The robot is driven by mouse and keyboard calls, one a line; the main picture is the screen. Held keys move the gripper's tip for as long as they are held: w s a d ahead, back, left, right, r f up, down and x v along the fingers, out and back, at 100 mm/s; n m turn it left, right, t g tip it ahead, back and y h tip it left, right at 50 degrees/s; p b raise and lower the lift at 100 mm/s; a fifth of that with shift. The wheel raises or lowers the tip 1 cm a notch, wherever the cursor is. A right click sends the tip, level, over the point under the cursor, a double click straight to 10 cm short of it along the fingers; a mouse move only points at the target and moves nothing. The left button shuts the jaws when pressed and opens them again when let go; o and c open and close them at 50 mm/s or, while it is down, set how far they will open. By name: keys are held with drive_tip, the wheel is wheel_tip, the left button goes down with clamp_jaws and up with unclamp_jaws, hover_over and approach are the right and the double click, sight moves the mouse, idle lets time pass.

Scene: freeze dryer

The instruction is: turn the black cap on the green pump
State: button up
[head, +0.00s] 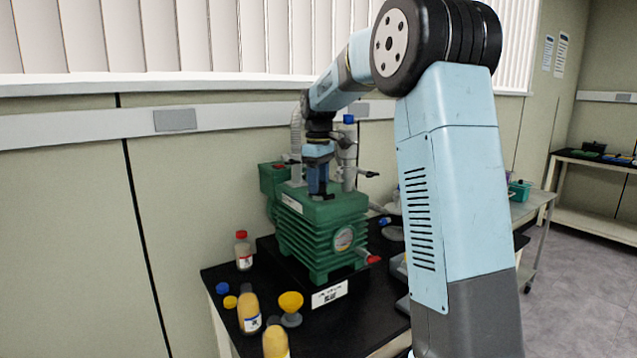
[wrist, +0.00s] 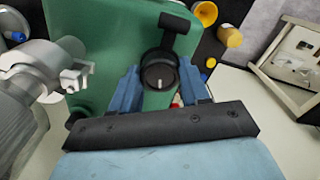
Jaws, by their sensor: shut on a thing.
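The green pump (head: 322,225) stands on the black bench top in the head view, with a round gauge on its front. Its green top fills the upper left of the wrist view (wrist: 90,30). The black cap (wrist: 159,72) is round, with a white mark and a black lever-like part reaching up in the wrist view. My gripper (wrist: 160,84) points down at the pump top, its blue fingers on either side of the cap and shut on it. In the head view my gripper (head: 319,185) is over the pump's top, and the cap is hidden there.
Grey pipe fittings (wrist: 45,75) with a valve stand close beside my gripper. Bottles (head: 249,310), a yellow funnel (head: 291,302) and loose caps stand at the bench's front left. A wall with a rail is close behind the pump.

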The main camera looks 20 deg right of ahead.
drive_tip(key=n, duration=0.5)
drive_tip(key=shift+d+n, duration=0.1)
drive_tip(key=shift+n, duration=2.5)
drive_tip(key=o, duration=1.1)
drive_tip(key=shift+c, duration=0.2)
